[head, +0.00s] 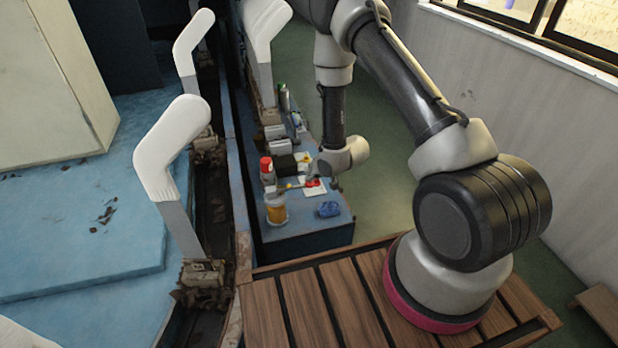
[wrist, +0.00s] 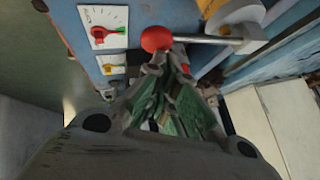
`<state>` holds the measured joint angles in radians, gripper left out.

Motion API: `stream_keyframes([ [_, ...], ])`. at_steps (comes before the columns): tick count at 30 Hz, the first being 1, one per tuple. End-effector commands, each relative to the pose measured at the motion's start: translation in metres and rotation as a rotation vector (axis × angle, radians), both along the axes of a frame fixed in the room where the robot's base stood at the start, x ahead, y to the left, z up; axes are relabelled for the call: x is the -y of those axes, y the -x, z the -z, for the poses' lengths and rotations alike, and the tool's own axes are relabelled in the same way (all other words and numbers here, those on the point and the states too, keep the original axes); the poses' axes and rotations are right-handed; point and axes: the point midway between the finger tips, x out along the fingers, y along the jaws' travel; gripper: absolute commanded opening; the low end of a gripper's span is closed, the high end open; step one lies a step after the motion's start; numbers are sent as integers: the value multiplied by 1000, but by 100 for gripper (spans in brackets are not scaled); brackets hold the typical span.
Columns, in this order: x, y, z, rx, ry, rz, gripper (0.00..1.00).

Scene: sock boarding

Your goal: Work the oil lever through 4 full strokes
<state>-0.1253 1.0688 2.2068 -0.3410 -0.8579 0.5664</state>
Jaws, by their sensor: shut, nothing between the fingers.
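The oil lever shows in the wrist view as a metal rod (wrist: 205,40) with a red ball knob (wrist: 156,38) at its left end. Its right end joins a grey metal bracket. My gripper (wrist: 166,62) is shut and empty, with its fingertips just below the knob in the picture. I cannot tell whether they touch it. In the head view my gripper (head: 322,182) is low over the blue bench, near a small red part, and mostly hidden by the wrist. An amber jar (head: 276,209) stands near it.
A white dial plate (wrist: 103,27) with a red and green pointer is left of the knob. A red-capped can (head: 267,170) and a blue cloth-like lump (head: 329,209) sit on the blue bench (head: 300,236). White sock forms (head: 170,148) stand left. Green floor lies right of the bench.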

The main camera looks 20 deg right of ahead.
Motion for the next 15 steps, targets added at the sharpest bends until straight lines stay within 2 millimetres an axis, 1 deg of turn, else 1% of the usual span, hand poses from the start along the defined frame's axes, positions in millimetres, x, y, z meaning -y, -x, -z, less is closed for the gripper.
stream_keyframes([
  [15,1,0,6,0,1,1,0],
])
